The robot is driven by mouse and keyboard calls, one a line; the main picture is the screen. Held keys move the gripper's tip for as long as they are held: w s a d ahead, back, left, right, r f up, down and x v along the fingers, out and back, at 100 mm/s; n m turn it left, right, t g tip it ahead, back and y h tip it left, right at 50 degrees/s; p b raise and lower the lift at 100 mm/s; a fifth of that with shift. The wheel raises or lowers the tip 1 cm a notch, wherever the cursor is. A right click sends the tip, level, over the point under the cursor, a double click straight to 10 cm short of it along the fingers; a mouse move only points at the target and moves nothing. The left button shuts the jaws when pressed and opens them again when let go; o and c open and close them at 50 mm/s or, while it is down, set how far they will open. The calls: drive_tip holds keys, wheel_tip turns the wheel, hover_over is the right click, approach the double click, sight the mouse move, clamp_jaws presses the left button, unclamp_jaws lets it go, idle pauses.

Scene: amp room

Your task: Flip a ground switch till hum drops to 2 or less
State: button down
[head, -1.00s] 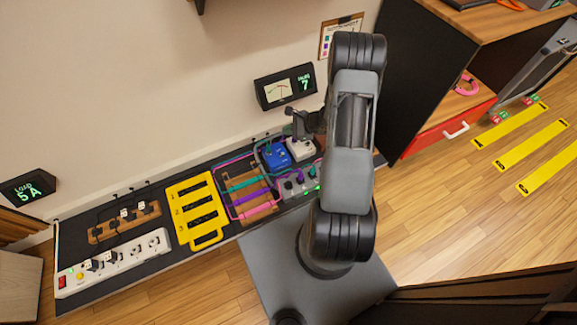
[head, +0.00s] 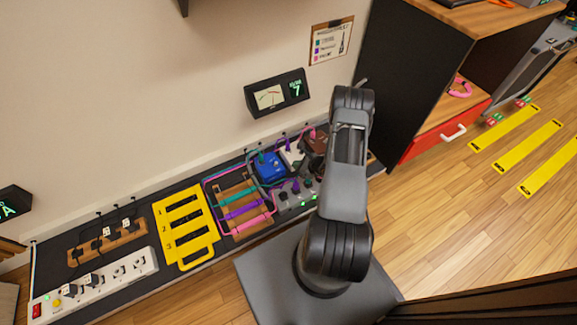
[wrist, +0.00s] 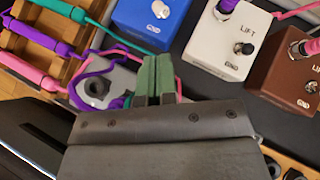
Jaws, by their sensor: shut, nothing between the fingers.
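The hum meter (head: 277,93) on the wall reads 7 in green. Below it stand a blue pedal (head: 269,168), a white pedal (head: 292,154) and a brown pedal (head: 318,143). In the wrist view, the blue pedal (wrist: 150,18), white pedal (wrist: 222,42) and brown pedal (wrist: 288,75) line the upper right, with LIFT and GND labels visible. Their switch positions are too small to tell. My gripper (wrist: 158,75) is shut and empty, its green fingertips appearing just below the blue pedal in the picture. My arm hides it in the head view.
A grey box with knobs (head: 297,199) and a wooden rack of coloured cables (head: 237,207) sit nearby. A yellow numbered frame (head: 184,228) and a white power strip (head: 95,285) lie left. A black cabinet (head: 415,80) stands right.

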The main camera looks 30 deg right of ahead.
sight(283, 169)
drive_tip(key=b+x, duration=0.3)
drive_tip(key=x, duration=0.6)
drive_tip(key=shift+w+a+f, duration=0.1)
